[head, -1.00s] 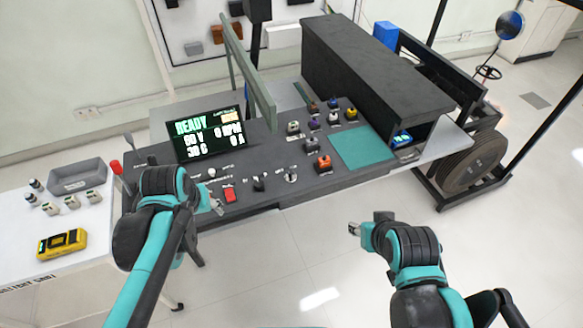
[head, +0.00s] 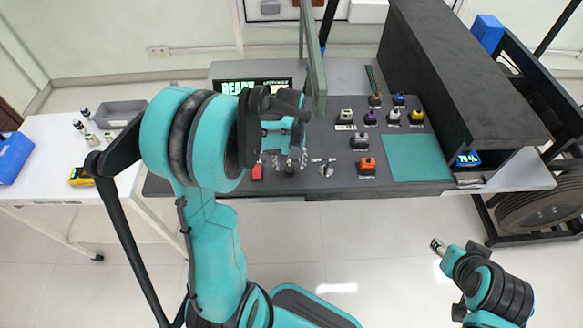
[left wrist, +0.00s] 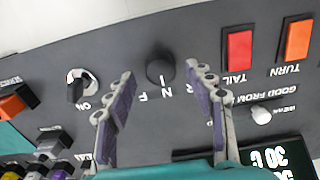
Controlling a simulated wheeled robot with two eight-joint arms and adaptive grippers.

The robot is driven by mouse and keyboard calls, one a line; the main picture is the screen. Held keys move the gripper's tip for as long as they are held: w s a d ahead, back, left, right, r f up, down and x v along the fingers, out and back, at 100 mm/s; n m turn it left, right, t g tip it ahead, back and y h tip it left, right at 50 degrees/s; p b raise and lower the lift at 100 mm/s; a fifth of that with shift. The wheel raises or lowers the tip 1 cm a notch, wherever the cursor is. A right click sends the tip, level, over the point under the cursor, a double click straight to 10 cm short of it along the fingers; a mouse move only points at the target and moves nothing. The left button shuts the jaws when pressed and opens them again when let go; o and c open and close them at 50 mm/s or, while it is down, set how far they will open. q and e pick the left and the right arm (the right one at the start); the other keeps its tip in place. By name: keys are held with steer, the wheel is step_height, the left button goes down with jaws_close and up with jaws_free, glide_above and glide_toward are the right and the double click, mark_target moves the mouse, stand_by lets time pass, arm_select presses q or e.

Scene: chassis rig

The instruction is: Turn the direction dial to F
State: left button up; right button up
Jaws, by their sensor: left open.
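The direction dial (left wrist: 160,70) is a round black knob on the dark console, with the letters F, N and R beside it. A pale mark on its rim seems to point at N. My left gripper (left wrist: 161,75) is open, with one finger on each side of the dial and a gap on both sides. In the head view my left gripper (head: 289,161) is over the console's front edge, and the dial (head: 290,169) shows partly below its fingertips. My right gripper (head: 437,245) is off the console's front at right, too small to judge.
In the left wrist view a red TAIL switch (left wrist: 238,52), an orange TURN switch (left wrist: 295,40), a small white lever (left wrist: 261,115) and an ON knob (left wrist: 80,85) surround the dial.

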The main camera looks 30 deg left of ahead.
arm_select(q)
steer(key=shift+f, duration=0.95)
steer(key=c, duration=1.2)
steer(key=shift+o, duration=0.2)
steer(key=shift+m, duration=0.4)
steer(key=m, duration=0.3)
steer(key=shift+m, duration=2.6)
